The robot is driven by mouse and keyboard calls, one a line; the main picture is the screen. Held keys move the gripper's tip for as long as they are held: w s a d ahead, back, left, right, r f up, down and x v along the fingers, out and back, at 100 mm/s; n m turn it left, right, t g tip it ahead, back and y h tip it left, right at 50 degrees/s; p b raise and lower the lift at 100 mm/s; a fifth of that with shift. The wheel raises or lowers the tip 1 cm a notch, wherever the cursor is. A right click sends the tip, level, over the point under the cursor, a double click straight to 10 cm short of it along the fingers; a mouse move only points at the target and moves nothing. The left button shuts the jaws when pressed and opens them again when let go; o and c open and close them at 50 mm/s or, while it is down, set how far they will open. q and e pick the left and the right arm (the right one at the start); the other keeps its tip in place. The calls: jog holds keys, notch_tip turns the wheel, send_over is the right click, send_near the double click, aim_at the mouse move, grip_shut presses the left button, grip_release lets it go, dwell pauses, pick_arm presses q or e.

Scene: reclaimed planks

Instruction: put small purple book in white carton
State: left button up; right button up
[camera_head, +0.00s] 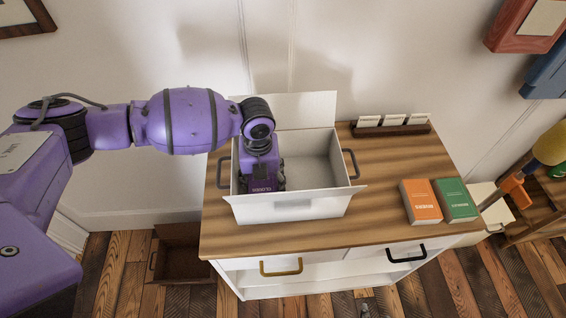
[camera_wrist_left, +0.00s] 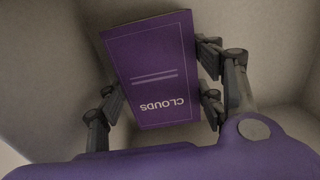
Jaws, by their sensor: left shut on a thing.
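The white carton (camera_head: 328,206) stands open on the wooden top of a cabinet, its flaps spread outward. My left arm reaches over it from the left, and my left gripper (camera_head: 262,186) points down inside its left part. The small purple book (camera_wrist_left: 152,70), marked "CLOUDS", shows in the left wrist view between the two fingers of my left gripper (camera_wrist_left: 160,98), which are shut on it. Pale carton walls surround the book there. In the head view the book is hidden or cannot be told from the purple gripper. My right gripper is not in view.
An orange book (camera_head: 420,202) and a green book (camera_head: 456,200) lie on the cabinet top (camera_head: 378,222) at the right. A dark card holder (camera_head: 392,129) stands at the back. Dark handles flank the carton. A brown box (camera_head: 182,252) sits on the floor at left.

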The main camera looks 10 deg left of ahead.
aim_at(262, 182)
pick_arm(q)
jog(key=shift+s+f, duration=0.1)
jog(key=o, duration=1)
jog(key=shift+o, duration=0.2)
notch_tip(262, 182, up, 12)
